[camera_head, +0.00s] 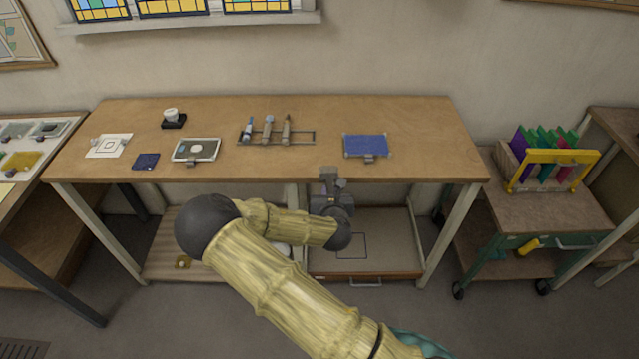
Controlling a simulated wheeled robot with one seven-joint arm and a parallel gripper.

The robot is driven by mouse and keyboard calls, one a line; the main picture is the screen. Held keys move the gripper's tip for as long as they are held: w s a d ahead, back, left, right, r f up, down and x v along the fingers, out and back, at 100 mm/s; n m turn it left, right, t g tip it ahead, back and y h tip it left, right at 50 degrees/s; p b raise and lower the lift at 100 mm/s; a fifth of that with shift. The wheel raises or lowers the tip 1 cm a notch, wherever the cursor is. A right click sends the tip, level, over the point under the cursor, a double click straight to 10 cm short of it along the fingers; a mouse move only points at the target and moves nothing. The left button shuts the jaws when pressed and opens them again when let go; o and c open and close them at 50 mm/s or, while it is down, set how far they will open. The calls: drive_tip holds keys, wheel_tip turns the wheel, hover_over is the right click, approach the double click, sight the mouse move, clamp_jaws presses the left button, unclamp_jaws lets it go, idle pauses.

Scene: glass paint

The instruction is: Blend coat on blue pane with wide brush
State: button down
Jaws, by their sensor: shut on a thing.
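The blue pane (366,145) lies flat on the workbench, right of its middle, with a small grey clip or tab at its front edge. My gripper (329,177) is at the bench's front edge, left of and nearer than the pane, apart from it. It is shut on a small grey thing, mostly hidden, which appears to be the wide brush.
The workbench (420,120) also bears a grey tray (197,150), a dark blue square (146,161), a white patterned sheet (109,146) and a black-based jar (173,118). Its right end is clear. A cart (549,210) with a yellow-fronted rack (555,169) stands at right.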

drive_tip(key=s+d+f, duration=0.6)
drive_tip(key=d, duration=0.3)
drive_tip(key=shift+s+d, duration=0.25)
